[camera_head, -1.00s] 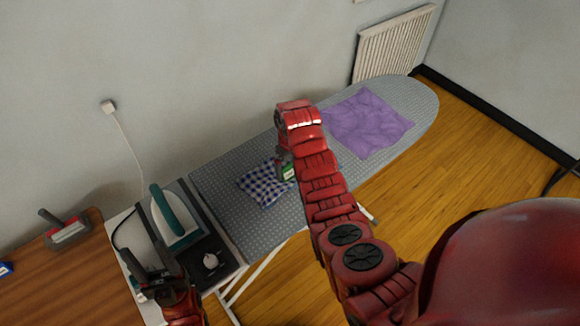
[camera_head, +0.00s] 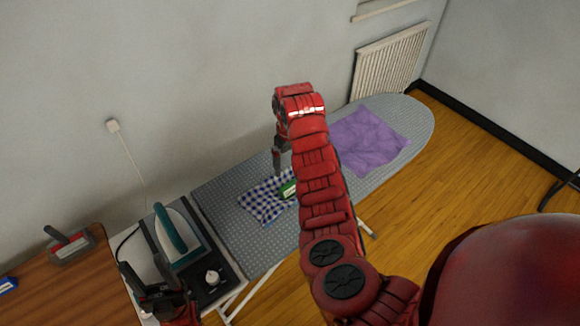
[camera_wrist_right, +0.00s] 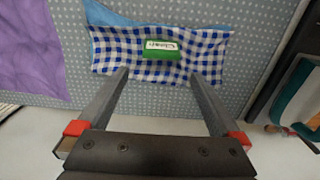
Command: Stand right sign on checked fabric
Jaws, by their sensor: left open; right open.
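A small green sign with a white face and the word "Clean" (camera_wrist_right: 162,48) is on the blue-and-white checked fabric (camera_wrist_right: 207,60). In the head view the sign (camera_head: 288,188) is partly covered by my right arm, and the fabric (camera_head: 262,204) lies on the ironing board. I cannot tell for sure whether the sign stands upright or leans. My right gripper (camera_wrist_right: 158,76) is open and empty, with its fingers pointing toward the sign but apart from it. My left gripper (camera_head: 137,248) is open near the iron, with nothing seen in it.
The grey dotted ironing board (camera_head: 225,183) also bears a purple cloth (camera_head: 368,140) at its far end. A teal iron (camera_head: 176,235) stands at its near end. A wooden table (camera_head: 55,290) at left holds a grey and red item (camera_head: 70,247). A wall is behind.

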